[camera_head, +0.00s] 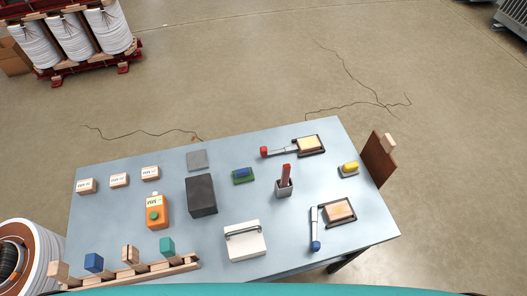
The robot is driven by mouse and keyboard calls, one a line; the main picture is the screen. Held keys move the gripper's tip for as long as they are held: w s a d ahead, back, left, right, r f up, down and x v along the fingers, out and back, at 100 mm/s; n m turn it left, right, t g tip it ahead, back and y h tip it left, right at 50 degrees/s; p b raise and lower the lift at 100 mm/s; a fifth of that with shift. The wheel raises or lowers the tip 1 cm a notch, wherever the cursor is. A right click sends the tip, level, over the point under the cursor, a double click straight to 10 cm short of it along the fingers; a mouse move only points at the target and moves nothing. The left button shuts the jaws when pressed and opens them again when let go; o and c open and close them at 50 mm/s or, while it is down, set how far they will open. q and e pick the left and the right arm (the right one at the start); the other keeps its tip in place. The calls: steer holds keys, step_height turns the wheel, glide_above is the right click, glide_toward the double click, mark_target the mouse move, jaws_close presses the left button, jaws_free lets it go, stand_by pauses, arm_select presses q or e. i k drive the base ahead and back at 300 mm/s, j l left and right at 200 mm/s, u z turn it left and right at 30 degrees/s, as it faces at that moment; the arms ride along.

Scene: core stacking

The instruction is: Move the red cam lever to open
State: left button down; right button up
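The red cam lever (266,152) lies near the back of the blue-grey table, right of its middle. Its red knob is at the left end. The lever looks about flat, roughly in line with the block's left side. A similar blue-knobbed lever (315,240) stands beside another framed block (339,210) nearer the front right. Neither of my grippers is in view.
A grey holder (284,188) with an upright red bar stands just in front of the red lever. A green-blue block (243,175) lies to its left. A yellow piece (349,168) sits near the right edge. A black box (201,196) and white case (245,241) stand further left and front.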

mark_target(264, 153)
steer(key=k+u, duration=0.5)
steer(key=k+j+u, duration=0.15)
steer(key=k+u, duration=0.3)
